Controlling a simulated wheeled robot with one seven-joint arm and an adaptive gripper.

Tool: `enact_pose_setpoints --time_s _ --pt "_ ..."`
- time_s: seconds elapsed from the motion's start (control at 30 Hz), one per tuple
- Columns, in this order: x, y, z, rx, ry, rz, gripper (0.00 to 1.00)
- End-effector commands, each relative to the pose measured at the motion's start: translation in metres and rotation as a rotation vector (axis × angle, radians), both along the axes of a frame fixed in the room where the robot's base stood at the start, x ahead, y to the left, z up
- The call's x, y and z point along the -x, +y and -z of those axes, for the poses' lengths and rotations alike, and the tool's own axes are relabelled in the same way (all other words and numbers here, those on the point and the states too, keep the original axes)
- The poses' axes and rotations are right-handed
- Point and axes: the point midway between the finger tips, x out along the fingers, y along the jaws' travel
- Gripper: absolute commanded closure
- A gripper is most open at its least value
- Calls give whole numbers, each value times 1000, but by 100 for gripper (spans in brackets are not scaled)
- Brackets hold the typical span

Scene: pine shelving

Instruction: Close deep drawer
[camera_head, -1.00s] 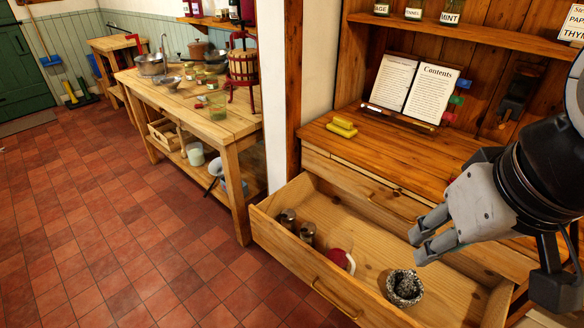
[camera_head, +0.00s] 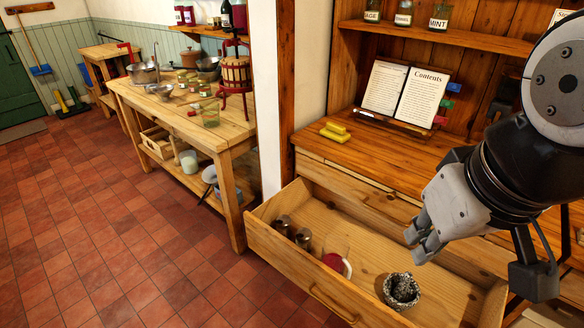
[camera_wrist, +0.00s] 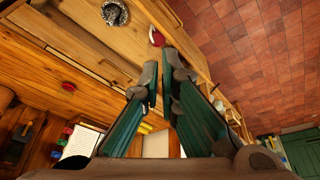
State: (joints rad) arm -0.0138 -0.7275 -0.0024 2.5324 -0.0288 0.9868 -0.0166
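The deep drawer (camera_head: 330,292) is pulled well out of the pine cabinet, with its front at the lower middle of the head view. Its bar handle (camera_head: 332,304) is on the outer face. Inside are two metal tins (camera_head: 283,225), a red-and-white item (camera_head: 336,263) and a speckled stone mortar (camera_head: 401,290). My gripper (camera_head: 420,243) hangs above the drawer's right part, apart from it. In the wrist view my gripper (camera_wrist: 158,76) has a narrow gap between its fingers and holds nothing. The mortar (camera_wrist: 115,12) and red item (camera_wrist: 157,38) show beyond it.
Above the drawer is a wooden counter (camera_head: 385,165) with a yellow block pair (camera_head: 335,132) and an open book (camera_head: 405,92). A white wall post (camera_head: 268,95) and a laden workbench (camera_head: 225,135) stand to the left. The tiled floor (camera_head: 120,240) before the drawer is clear.

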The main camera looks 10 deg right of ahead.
Motion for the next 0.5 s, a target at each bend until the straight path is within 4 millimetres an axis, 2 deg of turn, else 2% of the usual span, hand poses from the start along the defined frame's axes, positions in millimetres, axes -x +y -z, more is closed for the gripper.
enact_pose_setpoints --time_s 0.27,0.5 --pt "-75 14 65 264 178 -394 100" --pt "-149 52 132 544 327 -834 100"
